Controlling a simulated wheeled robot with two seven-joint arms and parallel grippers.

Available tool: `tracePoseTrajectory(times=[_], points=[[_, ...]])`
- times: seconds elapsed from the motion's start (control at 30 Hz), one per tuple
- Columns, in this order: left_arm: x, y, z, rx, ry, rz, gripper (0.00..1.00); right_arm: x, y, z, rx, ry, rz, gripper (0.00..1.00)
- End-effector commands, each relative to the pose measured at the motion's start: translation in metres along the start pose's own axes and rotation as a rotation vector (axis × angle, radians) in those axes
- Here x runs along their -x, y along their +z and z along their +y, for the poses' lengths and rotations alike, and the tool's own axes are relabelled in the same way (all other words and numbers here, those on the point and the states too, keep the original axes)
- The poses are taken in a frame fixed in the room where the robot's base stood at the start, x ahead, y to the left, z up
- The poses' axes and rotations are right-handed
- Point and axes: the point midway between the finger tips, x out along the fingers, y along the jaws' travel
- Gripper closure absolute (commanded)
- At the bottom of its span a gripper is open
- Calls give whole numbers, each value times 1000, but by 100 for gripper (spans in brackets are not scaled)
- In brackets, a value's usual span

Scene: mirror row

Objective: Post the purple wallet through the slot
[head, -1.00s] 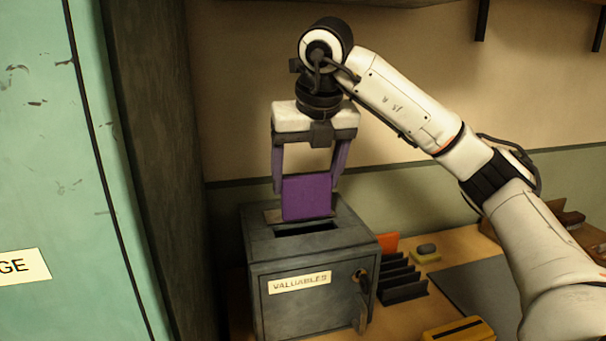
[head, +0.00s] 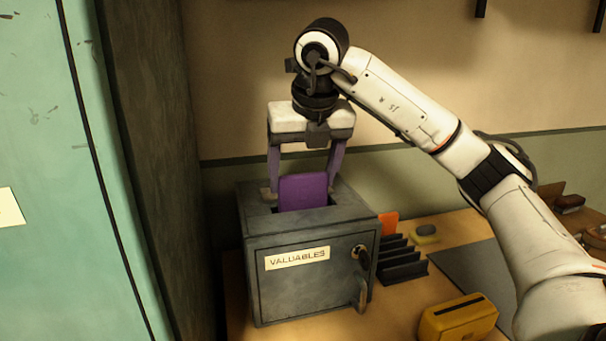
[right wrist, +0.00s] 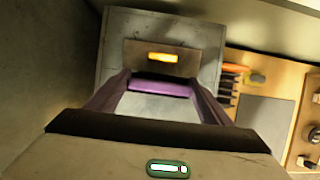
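The purple wallet (head: 303,190) stands upright between the fingers of my right gripper (head: 303,188), which press on its two side edges. Its lower part is out of sight in the slot (head: 335,208) on top of the dark grey VALUABLES box (head: 310,285). Its upper part still shows above the box top. In the right wrist view the wallet (right wrist: 160,87) is a purple strip spanning between the two fingertips, over the box top (right wrist: 122,45). My left gripper is in neither view.
A black rack (head: 402,262) with an orange item (head: 388,223) stands right of the box. A yellow slotted box (head: 458,318) is at the front, and a dark mat (head: 480,275) lies on the wooden table. A teal cabinet (head: 45,200) and dark panel (head: 150,150) close the left side.

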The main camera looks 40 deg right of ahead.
Motion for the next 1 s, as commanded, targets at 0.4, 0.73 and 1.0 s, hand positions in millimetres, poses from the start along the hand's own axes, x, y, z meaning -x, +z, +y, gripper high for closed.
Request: tracePoseTrajectory(times=[0.4,0.73,1.0], points=[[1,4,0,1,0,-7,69,0,0,0,0,0,0,4],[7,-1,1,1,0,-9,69,26,2,0,-1,1,-4,4],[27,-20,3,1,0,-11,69,81,3,0,0,1,-5,4]])
